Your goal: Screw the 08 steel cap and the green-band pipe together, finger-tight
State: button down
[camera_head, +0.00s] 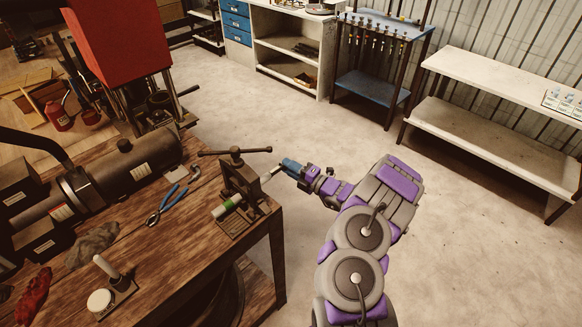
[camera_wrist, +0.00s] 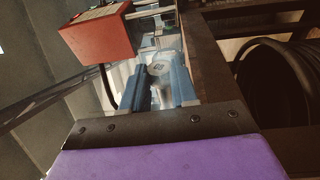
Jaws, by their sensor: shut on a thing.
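The green-band pipe (camera_head: 229,205) is clamped in the vise (camera_head: 240,180) at the bench corner in the head view. Its pale end with the green band sticks out on the left side, and a silvery length shows on the right, toward my gripper (camera_head: 287,165). My blue fingers are at that right side of the vise, off the bench edge. In the wrist view, a round grey steel cap (camera_wrist: 160,68) with a faint mark sits between my fingers, which are shut on it. I cannot tell whether the cap touches the pipe or is threaded onto it.
The wooden bench (camera_head: 190,245) holds blue-handled pliers (camera_head: 167,201), a grey rag (camera_head: 93,246), a red rag (camera_head: 34,296) and a small stand (camera_head: 113,290). A red machine (camera_head: 118,40) stands behind. The floor right of the bench is clear, with shelves at the back.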

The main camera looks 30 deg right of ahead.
jog(key=shift+a, duration=0.15)
jog(key=c, duration=0.8)
grip_release()
jog(key=shift+a, duration=0.1)
jog(key=shift+p+v, duration=1.4)
jog(key=shift+v, duration=7.35)
jog(key=shift+w, duration=0.1)
jog(key=shift+c, duration=0.2)
